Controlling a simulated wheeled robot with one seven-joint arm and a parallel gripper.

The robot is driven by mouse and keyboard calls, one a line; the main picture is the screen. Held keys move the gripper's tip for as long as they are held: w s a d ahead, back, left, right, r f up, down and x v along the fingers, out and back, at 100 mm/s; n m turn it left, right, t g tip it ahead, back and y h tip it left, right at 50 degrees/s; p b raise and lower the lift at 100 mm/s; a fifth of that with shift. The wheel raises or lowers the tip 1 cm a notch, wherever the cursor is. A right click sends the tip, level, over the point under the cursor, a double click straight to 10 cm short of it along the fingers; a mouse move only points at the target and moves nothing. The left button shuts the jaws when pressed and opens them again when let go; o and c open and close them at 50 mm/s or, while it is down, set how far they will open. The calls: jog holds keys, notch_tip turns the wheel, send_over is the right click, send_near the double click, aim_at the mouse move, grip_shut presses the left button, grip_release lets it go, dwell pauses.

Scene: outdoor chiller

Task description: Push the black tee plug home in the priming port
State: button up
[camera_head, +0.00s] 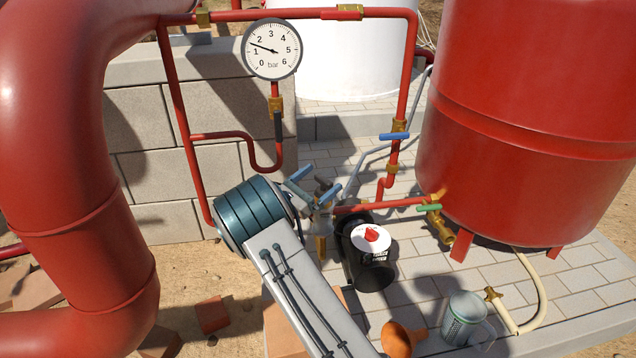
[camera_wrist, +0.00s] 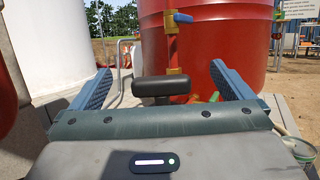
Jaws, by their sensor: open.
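The black tee plug (camera_wrist: 163,87) shows in the wrist view as a dark crossbar, level from side to side. My gripper (camera_wrist: 161,70) is open, with one blue finger on each side of the crossbar and clear gaps between.
A pressure gauge (camera_head: 272,49) and red pipes stand behind my gripper. A blue-handled valve (camera_head: 394,136) is right of it, and a green-handled valve (camera_head: 429,208) is by the red tank (camera_head: 525,120). A jug (camera_head: 463,318) stands on the paving in front.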

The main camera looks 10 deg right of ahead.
aim_at(317, 193)
notch_tip(317, 193, up, 6)
jog(key=p, duration=0.4)
jog(key=shift+f, duration=0.2)
jog(key=shift+s+a, duration=0.1)
